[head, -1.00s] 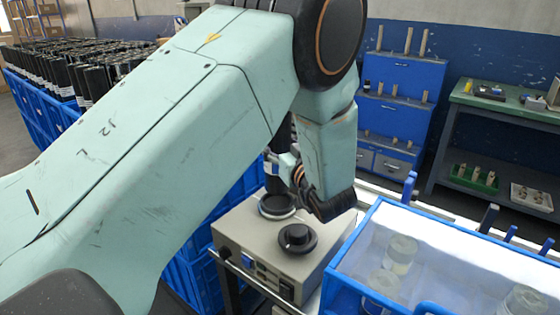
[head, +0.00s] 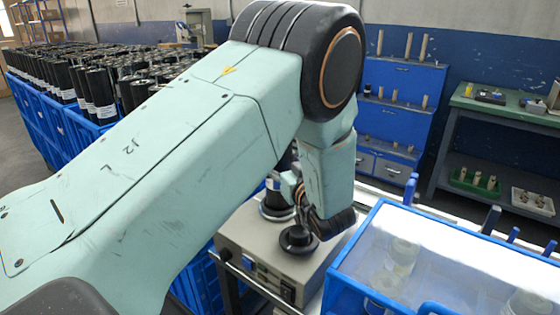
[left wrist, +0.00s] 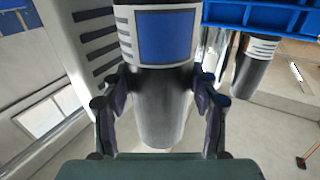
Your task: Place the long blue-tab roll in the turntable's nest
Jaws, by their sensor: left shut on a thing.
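My left gripper (left wrist: 162,88) is shut on the long blue-tab roll (left wrist: 163,118), a black cylinder with a white label and blue patch, with a finger on each side. My wrist hides part of the roll and most of the fingers. My right gripper is not in view.
A blue-rimmed bin (head: 440,262) with clear rolls is at the right. Blue crates of black rolls (head: 98,95) stand behind at left.

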